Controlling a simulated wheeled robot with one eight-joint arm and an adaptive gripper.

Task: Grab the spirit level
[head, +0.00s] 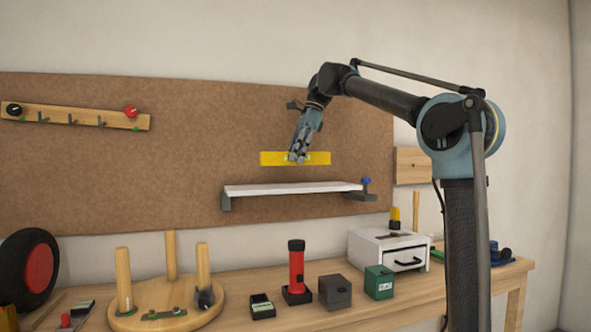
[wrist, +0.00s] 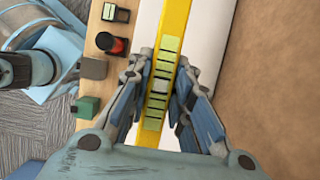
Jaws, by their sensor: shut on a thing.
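The spirit level is a long yellow bar (head: 318,158) with pale green windows. In the head view it is level, in front of the brown pegboard and above the white shelf (head: 290,188), with a visible gap below it. My gripper (head: 297,157) is shut on its middle, and the fingers cover that part in the head view. In the wrist view the spirit level (wrist: 174,28) runs lengthwise between the two fingers of my gripper (wrist: 160,85). Its lower end is partly hidden by my gripper.
The workbench (head: 400,308) below holds a red flashlight (head: 297,272), a grey box (head: 335,292), a green box (head: 379,282), a white drawer unit (head: 372,250) and a wooden peg stand (head: 150,312). A peg rail (head: 75,116) hangs at upper left. The air around the level is open.

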